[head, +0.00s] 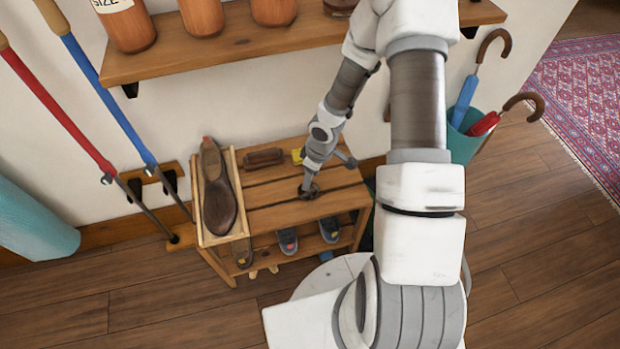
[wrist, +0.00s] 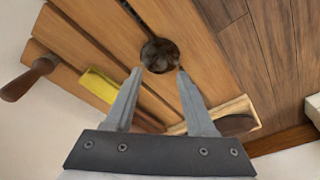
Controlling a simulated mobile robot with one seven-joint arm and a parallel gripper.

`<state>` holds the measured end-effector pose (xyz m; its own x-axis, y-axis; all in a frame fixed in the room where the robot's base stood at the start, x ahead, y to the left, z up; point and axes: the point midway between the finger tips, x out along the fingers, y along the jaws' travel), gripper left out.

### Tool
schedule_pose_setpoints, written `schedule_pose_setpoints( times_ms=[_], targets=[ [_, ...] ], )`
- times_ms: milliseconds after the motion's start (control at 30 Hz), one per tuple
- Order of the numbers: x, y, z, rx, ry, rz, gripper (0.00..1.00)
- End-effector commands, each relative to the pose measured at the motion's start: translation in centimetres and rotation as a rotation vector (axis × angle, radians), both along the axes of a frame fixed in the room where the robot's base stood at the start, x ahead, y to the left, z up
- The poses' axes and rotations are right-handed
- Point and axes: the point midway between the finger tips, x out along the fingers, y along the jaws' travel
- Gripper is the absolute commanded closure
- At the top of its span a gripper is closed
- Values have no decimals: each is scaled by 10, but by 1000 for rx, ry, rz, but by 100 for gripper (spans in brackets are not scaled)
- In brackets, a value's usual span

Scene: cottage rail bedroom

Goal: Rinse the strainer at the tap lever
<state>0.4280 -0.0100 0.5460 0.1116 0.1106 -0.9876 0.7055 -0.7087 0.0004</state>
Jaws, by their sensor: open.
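In the head view my gripper (head: 308,188) is low over the rack top and partly covers the bowl. I see no tap lever in either view.
A tray with a brown shoe (head: 220,200) stands at the rack's left end. Shoes fill the lower shelf. A wall shelf (head: 230,45) hangs above; a teal umbrella bin (head: 463,145) stands right.

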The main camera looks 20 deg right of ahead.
Motion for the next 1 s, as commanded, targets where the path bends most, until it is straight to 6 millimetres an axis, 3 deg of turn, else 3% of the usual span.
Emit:
schedule_pose_setpoints(
  times_ms=[33,200,567,667,1000],
  targets=[
    [-1,-2,19,1,-2,-3,45],
    [-5,-6,53,1,-2,-2,45],
    [-8,-13,88,-20,-5,-10,45],
    [-5,-21,108,-62,-18,-36,45],
    [-10,-50,218,-223,-95,-222,45]
  ],
)
